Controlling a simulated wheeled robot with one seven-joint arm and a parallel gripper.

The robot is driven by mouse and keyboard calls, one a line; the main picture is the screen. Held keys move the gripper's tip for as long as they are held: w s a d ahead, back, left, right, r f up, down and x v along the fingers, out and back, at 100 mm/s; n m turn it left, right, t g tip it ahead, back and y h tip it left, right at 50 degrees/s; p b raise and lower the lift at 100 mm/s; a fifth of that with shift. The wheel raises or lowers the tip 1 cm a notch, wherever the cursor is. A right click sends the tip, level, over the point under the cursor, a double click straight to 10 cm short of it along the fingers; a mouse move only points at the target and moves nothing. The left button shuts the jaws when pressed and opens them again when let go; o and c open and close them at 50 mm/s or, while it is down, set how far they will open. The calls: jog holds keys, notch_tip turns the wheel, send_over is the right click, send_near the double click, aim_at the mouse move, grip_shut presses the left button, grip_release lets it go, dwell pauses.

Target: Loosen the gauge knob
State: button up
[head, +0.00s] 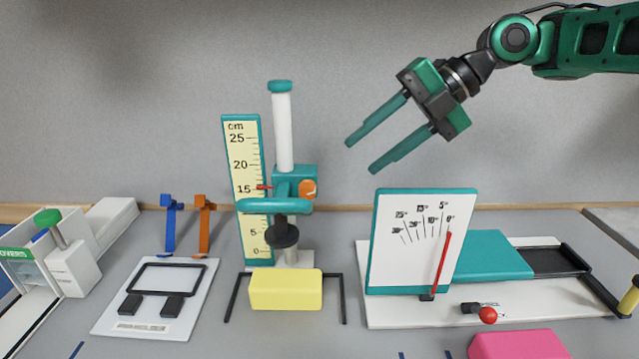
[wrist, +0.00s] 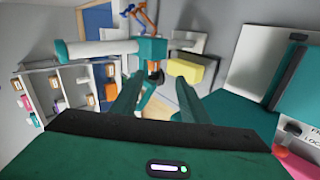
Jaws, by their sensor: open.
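The height gauge has a white post (head: 283,135) beside a yellow scale marked in cm (head: 241,150). Its teal carriage (head: 290,176) sits near the 15 mark and carries an orange knob (head: 308,189) on its right side. My gripper (head: 361,157) is open and empty, above and right of the knob, fingers pointing down-left towards the gauge. In the wrist view, the white post (wrist: 100,49) and teal carriage (wrist: 152,48) lie beyond my open fingers (wrist: 157,84). A small orange patch (wrist: 154,76) shows between the fingers, probably the knob.
A yellow block (head: 286,289) stands before the gauge. A dial board with a red needle (head: 442,262) stands right, below my gripper, with a red ball (head: 488,315) nearby. Blue (head: 170,225) and orange (head: 204,225) stands are left. The space between gripper and knob looks clear.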

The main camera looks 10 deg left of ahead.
aim_at(313, 187)
jog(key=shift+n, duration=0.8)
jog(key=shift+s+a+r+x, duration=0.1)
jog(key=shift+s+r+x, duration=0.05)
jog(key=shift+x, duration=1.7)
jog(key=shift+s+a+r+x, duration=0.1)
jog(key=shift+s+r+x, duration=0.1)
jog(key=shift+x, duration=1.7)
jog(key=shift+s+a+r+x, duration=0.1)
jog(key=shift+s+x, duration=0.05)
jog(key=shift+x, duration=1.7)
grip_shut()
